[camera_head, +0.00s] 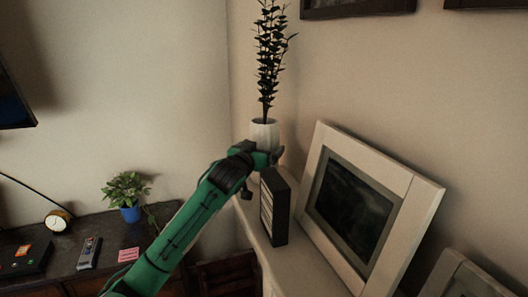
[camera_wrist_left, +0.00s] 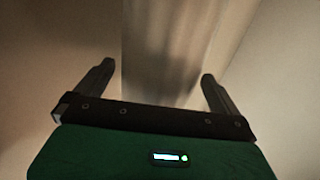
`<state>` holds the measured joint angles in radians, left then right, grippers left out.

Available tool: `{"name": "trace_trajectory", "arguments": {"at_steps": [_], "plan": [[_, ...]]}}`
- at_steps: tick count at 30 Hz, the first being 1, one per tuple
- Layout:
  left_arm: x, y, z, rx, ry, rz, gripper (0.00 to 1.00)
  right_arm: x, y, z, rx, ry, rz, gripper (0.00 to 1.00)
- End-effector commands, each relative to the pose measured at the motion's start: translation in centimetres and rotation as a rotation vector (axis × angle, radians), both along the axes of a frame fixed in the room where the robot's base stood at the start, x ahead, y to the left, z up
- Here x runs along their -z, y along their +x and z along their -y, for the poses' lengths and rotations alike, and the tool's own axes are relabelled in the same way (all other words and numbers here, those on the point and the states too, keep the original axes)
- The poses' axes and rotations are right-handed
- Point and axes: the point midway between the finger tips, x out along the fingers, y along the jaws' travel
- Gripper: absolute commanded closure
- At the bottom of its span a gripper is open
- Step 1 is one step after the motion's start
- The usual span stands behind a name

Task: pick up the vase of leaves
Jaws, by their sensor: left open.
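The vase of leaves is a white vase (camera_head: 264,131) with tall dark leaves (camera_head: 268,58). It stands upright at the far end of the narrow light shelf, near the wall corner. My left gripper (camera_head: 262,160) is at the vase's lower front in the head view and hides its base. In the left wrist view the two fingers (camera_wrist_left: 158,85) are spread apart. A pale upright surface (camera_wrist_left: 165,50), apparently the vase, fills the space ahead between them. I cannot tell whether the fingers touch it. My right gripper is not in view.
A dark box-like object (camera_head: 274,207) stands on the shelf (camera_head: 272,262) just right of my left gripper. A large white picture frame (camera_head: 355,205) leans on the wall beyond it. A lower dark desk (camera_head: 100,230) at left holds a plant in a blue pot (camera_head: 130,212).

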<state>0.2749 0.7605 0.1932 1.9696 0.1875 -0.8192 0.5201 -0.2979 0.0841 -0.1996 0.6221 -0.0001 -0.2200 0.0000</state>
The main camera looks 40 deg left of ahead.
Motion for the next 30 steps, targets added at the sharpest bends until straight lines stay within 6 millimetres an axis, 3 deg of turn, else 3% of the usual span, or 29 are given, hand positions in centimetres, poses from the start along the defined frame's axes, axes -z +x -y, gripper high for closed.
{"name": "trace_trajectory", "arguments": {"at_steps": [6,14,24,30], "plan": [[-0.1,2.0,-0.7,0.0,-0.001,0.0,0.0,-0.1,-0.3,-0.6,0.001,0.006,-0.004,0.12],[0.0,2.2,-0.7,0.0,0.0,0.0,0.0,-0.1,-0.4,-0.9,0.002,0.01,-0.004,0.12],[0.0,2.2,-0.7,0.0,0.0,0.0,0.67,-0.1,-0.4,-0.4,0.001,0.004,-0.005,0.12],[-0.2,2.1,-0.7,0.0,0.001,0.004,0.67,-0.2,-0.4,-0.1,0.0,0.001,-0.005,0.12]]}}
